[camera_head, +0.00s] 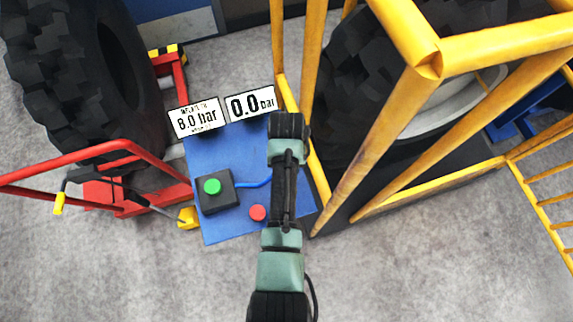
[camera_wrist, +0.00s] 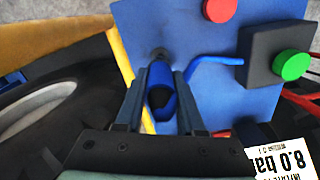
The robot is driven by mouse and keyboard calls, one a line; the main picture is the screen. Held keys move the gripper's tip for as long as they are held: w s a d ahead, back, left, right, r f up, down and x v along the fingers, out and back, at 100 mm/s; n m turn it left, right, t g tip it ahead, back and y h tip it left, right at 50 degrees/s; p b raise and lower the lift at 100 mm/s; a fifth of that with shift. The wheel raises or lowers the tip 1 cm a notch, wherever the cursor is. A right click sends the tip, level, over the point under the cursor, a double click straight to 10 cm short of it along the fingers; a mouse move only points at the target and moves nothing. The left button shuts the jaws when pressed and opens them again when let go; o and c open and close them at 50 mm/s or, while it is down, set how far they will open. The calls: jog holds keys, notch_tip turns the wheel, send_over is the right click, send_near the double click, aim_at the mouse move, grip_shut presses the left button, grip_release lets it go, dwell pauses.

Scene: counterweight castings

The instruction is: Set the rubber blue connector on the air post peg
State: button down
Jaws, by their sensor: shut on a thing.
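The blue connector (camera_wrist: 162,76), with a dark end facing the camera, sits between the fingers of my gripper (camera_wrist: 160,82) in the wrist view. My gripper is shut on it. A dark round post (camera_wrist: 160,53), apparently the air post peg, shows on the blue panel just beyond the connector. I cannot tell whether the connector touches it. A blue hose (camera_wrist: 212,61) runs from the dark box towards the fingers, and its end is hidden behind one finger. In the head view my arm covers the fingers, the connector and the peg.
The blue panel (camera_head: 219,228) carries a dark box with a green button (camera_head: 212,186) and a red button (camera_head: 257,212). Signs reading 8.0 bar (camera_head: 195,117) and 0.0 bar (camera_head: 250,104) stand behind. A yellow cage (camera_head: 397,139) with a large tyre is close on the right.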

jog(key=shift+f+b, duration=1.05)
jog(key=shift+f, duration=0.45)
jog(key=shift+c, duration=2.2)
grip_release()
jog(key=shift+r, duration=0.1)
notch_tip(320, 180, up, 13)
jog(key=shift+f+b, duration=0.1)
jog(key=shift+b, duration=0.85)
